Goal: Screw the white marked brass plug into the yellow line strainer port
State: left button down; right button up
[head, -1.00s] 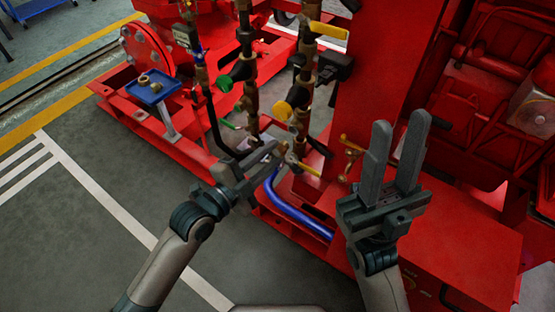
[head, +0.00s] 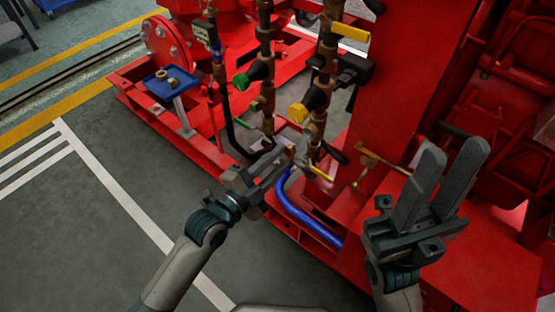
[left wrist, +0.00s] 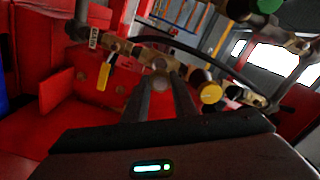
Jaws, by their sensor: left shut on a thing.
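My left gripper (head: 284,154) is shut, with a small brass-coloured piece (head: 290,150) at its tips, probably the plug. No white mark can be made out on it. The left fingers (left wrist: 160,88) point at the brass pipework in the left wrist view. The yellow-capped line strainer (head: 297,113) is on the right-hand brass line, just above and beyond the left fingertips. Its yellow cap also shows in the left wrist view (left wrist: 210,93), right of the fingers. I cannot tell whether the piece touches a port. My right gripper (head: 450,170) is open and empty, at the right.
A green-capped strainer (head: 242,82) is on the neighbouring line. A yellow valve handle (head: 320,174) lies close to the left fingertips. A blue tray (head: 170,84) holds brass parts. A blue hose (head: 305,215) runs below. A red post (head: 395,90) stands between the lines and my right gripper.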

aim_at(292, 148)
pick_arm(q)
jog(key=shift+x, duration=2.55)
jog(key=shift+d, duration=0.1)
jog(key=n, duration=1.6)
jog(key=shift+n, duration=0.3)
jog(key=n, duration=0.6)
jog(key=shift+n, duration=0.7)
